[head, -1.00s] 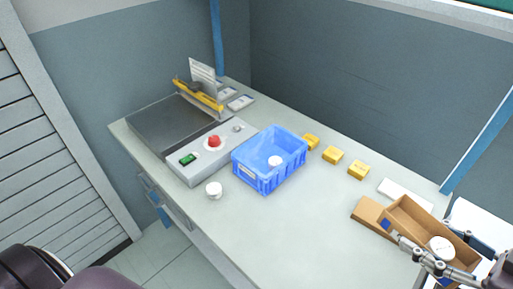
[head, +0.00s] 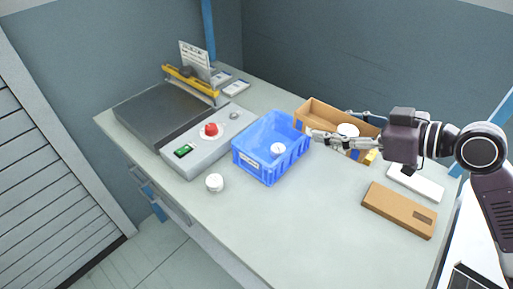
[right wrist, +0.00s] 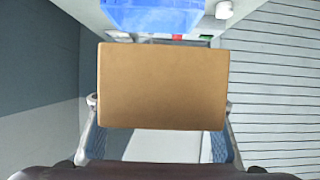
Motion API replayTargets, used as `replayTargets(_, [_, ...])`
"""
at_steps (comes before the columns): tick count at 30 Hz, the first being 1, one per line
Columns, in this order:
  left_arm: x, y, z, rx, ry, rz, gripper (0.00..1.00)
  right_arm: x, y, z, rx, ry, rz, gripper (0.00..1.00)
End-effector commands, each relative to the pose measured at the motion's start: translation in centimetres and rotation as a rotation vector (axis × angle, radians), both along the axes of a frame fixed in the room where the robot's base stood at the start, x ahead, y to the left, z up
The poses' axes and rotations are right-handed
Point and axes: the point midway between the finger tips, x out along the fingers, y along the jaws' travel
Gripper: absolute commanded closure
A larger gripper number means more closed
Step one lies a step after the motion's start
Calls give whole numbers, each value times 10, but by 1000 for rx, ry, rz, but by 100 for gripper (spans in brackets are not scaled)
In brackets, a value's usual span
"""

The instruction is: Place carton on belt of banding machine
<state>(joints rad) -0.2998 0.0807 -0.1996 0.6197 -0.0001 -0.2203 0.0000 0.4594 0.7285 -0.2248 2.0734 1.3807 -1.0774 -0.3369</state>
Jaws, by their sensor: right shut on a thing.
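In the right wrist view a plain brown face of the carton (right wrist: 163,87) fills the middle between the fingers. The banding machine (head: 195,152) stands at the left end of the bench, with a dark flat belt surface (head: 165,114) and a yellow arch (head: 190,84). My left gripper is out of view.
A blue crate (head: 258,165) with a white round item (head: 278,149) stands between machine and carton. Another white round item (head: 214,182) lies at the front edge. A flat brown box (head: 400,210) and white slab (head: 416,183) lie at right. A yellow box (head: 371,157) is partly hidden.

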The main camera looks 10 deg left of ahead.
Motion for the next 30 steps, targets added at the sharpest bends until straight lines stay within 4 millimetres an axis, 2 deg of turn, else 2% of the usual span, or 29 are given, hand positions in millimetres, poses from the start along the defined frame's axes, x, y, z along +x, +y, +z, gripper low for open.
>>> replayTargets(4, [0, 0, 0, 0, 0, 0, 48, 1, 0, -2, 1, 0, -1, 74])
replayTargets(7, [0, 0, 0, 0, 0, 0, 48, 1, 1, -16, 3, 4, -1, 74])
replayTargets(21, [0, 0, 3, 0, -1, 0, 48, 0, 0, -134, 4, 5, -3, 74])
replayTargets(30, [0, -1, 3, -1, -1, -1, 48, 0, 0, -167, 2, 3, -2, 74])
